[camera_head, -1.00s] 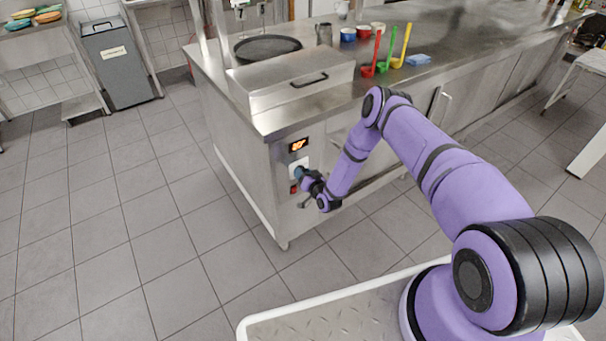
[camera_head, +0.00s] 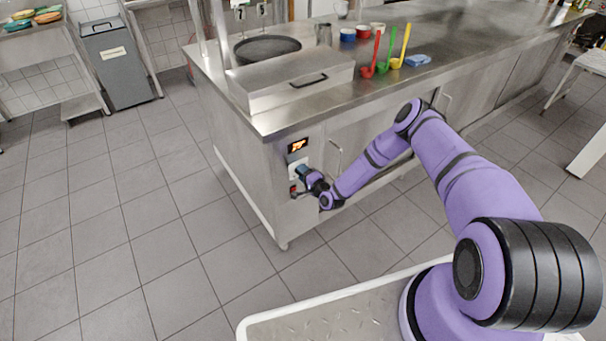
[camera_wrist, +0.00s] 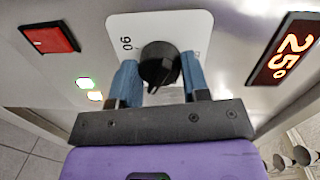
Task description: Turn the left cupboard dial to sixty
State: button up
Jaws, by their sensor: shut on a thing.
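The black dial (camera_wrist: 160,64) sits on a white plate (camera_wrist: 195,24) on the cupboard's steel end panel. In the wrist view the plate carries the mark 90 at left and another, partly hidden mark at right. The blue fingers of my gripper (camera_wrist: 158,82) are shut on the dial, one on each side. The orange display (camera_wrist: 289,53) beside it reads 25°. In the head view my gripper (camera_head: 301,170) is at the panel below the lit display (camera_head: 298,146); the dial is hidden behind it.
A red switch (camera_wrist: 50,39) and two small lit lamps (camera_wrist: 85,84) are beside the dial plate. A door handle (camera_head: 336,158) stands out right of my wrist. The floor at left is clear.

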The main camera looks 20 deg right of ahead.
jog(key=shift+f+m, duration=0.1)
jog(key=shift+m, duration=1.9)
jog(key=o, duration=0.9)
jog(key=v, duration=1.1)
jog(key=shift+w+d+f, duration=0.1)
jog(key=shift+d, duration=0.1)
